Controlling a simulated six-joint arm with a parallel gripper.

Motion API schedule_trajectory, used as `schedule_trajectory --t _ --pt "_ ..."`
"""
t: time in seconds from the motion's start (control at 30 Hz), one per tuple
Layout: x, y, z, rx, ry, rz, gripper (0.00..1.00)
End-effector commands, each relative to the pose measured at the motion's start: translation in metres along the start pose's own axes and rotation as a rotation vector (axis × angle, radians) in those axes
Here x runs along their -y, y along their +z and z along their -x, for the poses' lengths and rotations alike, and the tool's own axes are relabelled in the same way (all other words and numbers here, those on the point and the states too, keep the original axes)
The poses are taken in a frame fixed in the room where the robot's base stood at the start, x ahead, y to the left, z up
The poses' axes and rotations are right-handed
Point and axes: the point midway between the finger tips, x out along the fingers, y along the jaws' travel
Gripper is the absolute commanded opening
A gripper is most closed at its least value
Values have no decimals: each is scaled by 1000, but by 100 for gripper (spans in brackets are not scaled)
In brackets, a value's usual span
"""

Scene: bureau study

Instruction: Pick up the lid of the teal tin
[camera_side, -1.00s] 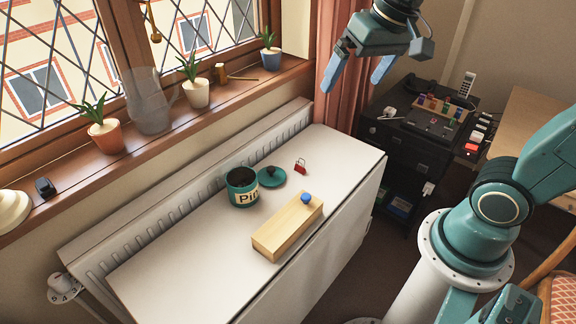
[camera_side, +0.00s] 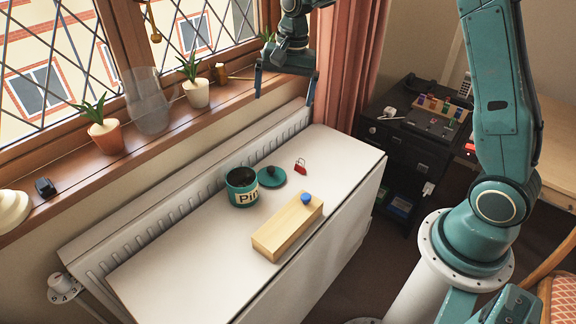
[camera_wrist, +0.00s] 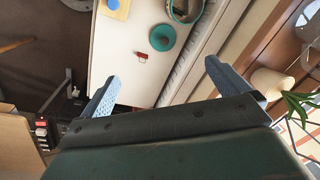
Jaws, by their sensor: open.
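The teal tin (camera_side: 243,190) stands open on the white table, with dark contents and a pale label showing. Its teal lid (camera_side: 271,177) lies flat on the table just to the right of the tin, knob up. In the wrist view the lid (camera_wrist: 161,38) is near the top centre, beside the tin (camera_wrist: 186,9), which is cut by the top edge. My gripper (camera_side: 284,96) is open and empty, high above the far part of the table near the window. Its two blue fingers (camera_wrist: 160,85) are wide apart in the wrist view.
A small red padlock-like object (camera_side: 301,167) lies right of the lid. A wooden box (camera_side: 287,228) with a blue knob (camera_side: 305,198) sits in front. Potted plants (camera_side: 196,84) line the sill. The table's left part (camera_side: 185,265) is clear.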

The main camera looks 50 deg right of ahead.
Motion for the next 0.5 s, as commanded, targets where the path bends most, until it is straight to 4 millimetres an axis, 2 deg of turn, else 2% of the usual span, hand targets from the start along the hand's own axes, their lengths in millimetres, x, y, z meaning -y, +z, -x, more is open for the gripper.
schedule_trajectory --t 0.03,0.2,0.5 --pt "3 -7 -13 12 10 -31 100" --pt "13 -26 -54 42 38 -140 100" --pt "20 -52 -129 90 90 -327 100"
